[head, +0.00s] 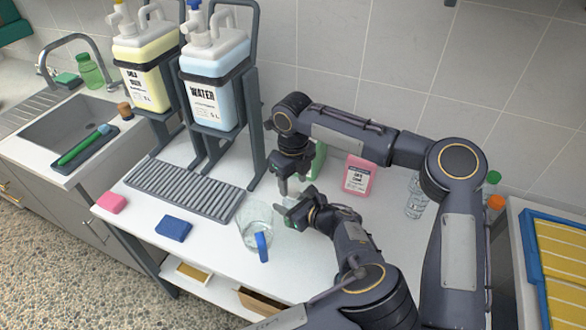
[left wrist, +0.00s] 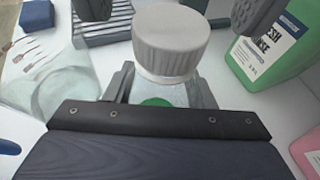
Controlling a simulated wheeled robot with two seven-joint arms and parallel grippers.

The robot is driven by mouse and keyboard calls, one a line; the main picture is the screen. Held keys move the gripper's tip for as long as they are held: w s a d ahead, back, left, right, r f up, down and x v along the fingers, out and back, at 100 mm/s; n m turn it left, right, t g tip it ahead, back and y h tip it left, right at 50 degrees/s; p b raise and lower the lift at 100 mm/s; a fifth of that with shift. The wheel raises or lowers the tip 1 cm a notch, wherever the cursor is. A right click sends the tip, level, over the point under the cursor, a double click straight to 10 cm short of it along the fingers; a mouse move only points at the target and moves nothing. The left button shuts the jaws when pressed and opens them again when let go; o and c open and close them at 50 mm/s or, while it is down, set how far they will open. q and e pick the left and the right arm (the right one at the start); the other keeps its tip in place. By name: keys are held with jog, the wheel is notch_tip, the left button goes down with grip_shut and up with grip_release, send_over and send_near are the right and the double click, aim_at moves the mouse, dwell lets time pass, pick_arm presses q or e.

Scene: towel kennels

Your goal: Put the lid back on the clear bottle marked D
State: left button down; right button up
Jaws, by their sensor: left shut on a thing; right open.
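My left gripper (head: 288,208) is shut on a clear bottle (left wrist: 178,94) above the white worktop. In the left wrist view, part of the bottle shows between the fingers, with a green patch low on it. No letter D is readable. A pale grey ridged lid (left wrist: 170,52) sits at the top of the bottle, looking upright; I cannot tell whether it is tight. My right gripper (head: 285,186) is open, pointing down just above the left one. In the left wrist view its fingers stand apart on either side of the lid. The grippers mostly hide bottle and lid in the head view.
A clear jug (head: 257,222) with a blue handle stands left of the grippers. Behind are a green container (left wrist: 275,45) and a pink one (head: 358,176). Clear bottles (head: 415,197) stand right. A ridged drain tray (head: 180,190), blue sponge (head: 173,228) and dispenser rack (head: 257,110) are left.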

jog(key=shift+f, duration=0.95)
jog(key=shift+c, duration=0.2)
jog(key=c, duration=1)
jog(key=shift+o, duration=0.2)
jog(key=m, duration=0.6)
jog(key=shift+m, duration=0.3)
jog(key=o, duration=1.1)
jog(key=shift+c, duration=0.2)
jog(key=shift+r, duration=0.1)
